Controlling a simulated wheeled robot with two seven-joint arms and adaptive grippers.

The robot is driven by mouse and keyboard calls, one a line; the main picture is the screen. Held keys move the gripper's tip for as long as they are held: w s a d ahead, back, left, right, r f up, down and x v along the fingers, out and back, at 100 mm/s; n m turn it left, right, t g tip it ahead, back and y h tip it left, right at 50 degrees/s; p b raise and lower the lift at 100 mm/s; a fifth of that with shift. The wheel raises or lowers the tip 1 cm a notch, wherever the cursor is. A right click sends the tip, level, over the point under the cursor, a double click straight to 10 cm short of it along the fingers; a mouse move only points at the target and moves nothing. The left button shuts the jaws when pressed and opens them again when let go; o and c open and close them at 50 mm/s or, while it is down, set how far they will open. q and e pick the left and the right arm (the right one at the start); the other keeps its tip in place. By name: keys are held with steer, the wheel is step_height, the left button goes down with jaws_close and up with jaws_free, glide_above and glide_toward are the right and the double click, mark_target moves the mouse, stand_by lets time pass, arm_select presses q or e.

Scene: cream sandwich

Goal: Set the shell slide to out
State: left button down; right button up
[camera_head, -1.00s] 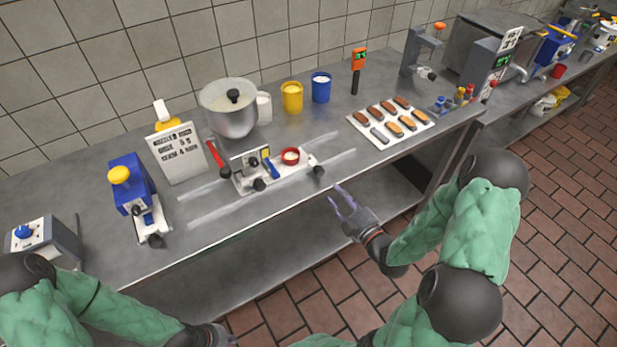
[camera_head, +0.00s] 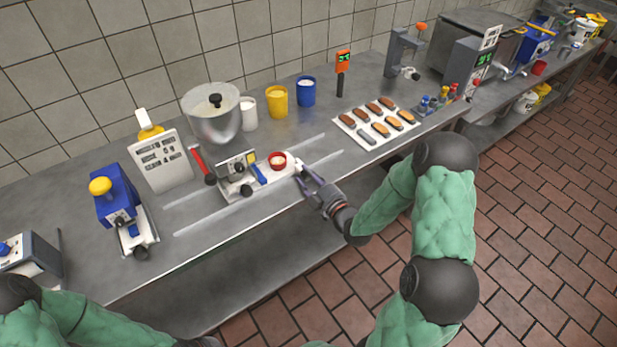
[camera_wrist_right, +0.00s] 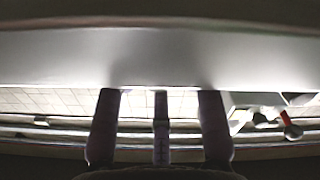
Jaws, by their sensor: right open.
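The frames do not show which part is labelled the shell slide. My right gripper is open, its fingers at or just beside that white end; contact cannot be told. The black knob at that end is hidden. The gripper's dark fingers also show in the right wrist view (camera_wrist_right: 160,125). My left gripper is out of view.
A blue machine (camera_head: 116,196) with a black-knobbed white base stands left. A sign (camera_head: 162,160), a red-handled tool (camera_head: 200,160) and a mixing bowl (camera_head: 212,125) are behind. A white tray (camera_head: 350,138) of éclair-like pieces lies right. The front strip of the counter is clear.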

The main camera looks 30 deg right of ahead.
mark_target(348, 163)
jaws_close()
steer(key=d+b, duration=0.1)
steer(key=d, duration=0.3)
steer(key=d+b, duration=0.2)
steer(key=d, duration=0.3)
steer(key=w+d+b, duration=0.1)
steer(key=d, duration=0.4)
steer(key=shift+d+r, duration=0.1)
steer(key=shift+d, duration=0.05)
steer(key=shift+w+d, duration=0.1)
steer(key=shift+d, duration=0.5)
steer(key=shift+r, duration=0.1)
steer(key=shift+d, duration=0.1)
jaws_free()
